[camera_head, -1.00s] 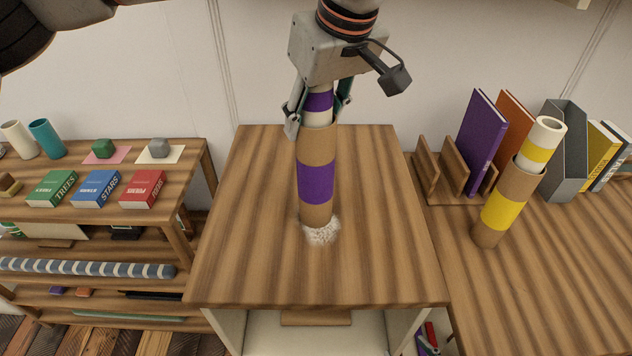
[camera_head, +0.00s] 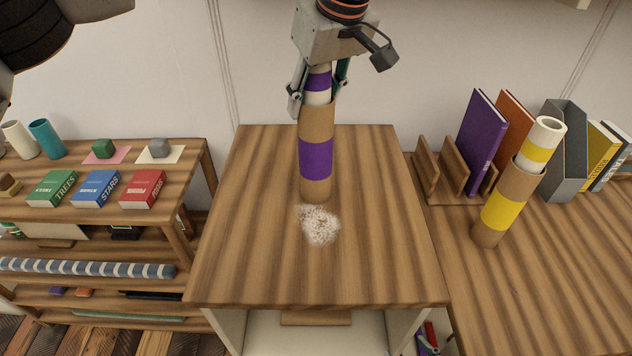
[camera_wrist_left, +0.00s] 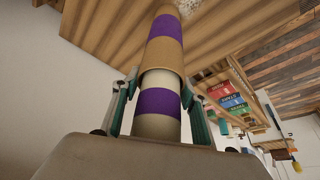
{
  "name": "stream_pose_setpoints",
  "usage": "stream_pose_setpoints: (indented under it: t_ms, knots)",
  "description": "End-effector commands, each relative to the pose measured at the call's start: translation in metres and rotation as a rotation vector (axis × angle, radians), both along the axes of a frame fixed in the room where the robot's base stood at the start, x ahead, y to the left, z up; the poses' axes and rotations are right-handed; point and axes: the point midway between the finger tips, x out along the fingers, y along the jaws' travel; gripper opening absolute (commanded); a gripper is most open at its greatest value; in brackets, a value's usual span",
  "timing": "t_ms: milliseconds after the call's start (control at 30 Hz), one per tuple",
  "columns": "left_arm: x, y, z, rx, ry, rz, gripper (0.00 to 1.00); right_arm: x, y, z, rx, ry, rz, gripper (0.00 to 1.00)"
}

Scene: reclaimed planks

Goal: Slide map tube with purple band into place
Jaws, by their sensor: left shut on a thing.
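The map tube with purple band (camera_head: 316,120) is a brown cardboard cylinder with a purple band round it. A narrower white section with its own purple band sticks out of its top. My left gripper (camera_head: 319,92) points down over the cabinet top and is shut on this white section. The tube is close to upright, behind a whitish speckled patch (camera_head: 320,225); I cannot tell whether its bottom touches the wood. In the left wrist view the tube (camera_wrist_left: 163,55) runs away between the two fingers (camera_wrist_left: 158,108). My right gripper is not in view.
A left shelf (camera_head: 190,215) carries books, blocks and cups. The front of the cabinet top (camera_head: 250,270) is clear.

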Motion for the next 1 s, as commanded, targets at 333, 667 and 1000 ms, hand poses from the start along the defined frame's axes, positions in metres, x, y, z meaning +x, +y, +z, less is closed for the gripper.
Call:
stream_pose_setpoints:
  t_ms: [333, 667, 1000]
  knots:
    - [0.022, 0.000, 0.000, 0.000, 0.000, 0.000, 0.18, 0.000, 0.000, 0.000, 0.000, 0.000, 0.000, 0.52]
    - [0.030, 0.000, 0.000, 0.001, -0.001, 0.000, 0.18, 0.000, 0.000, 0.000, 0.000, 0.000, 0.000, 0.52]
    - [0.030, 0.000, 0.000, 0.000, -0.001, 0.000, 0.71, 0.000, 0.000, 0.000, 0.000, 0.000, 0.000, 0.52]
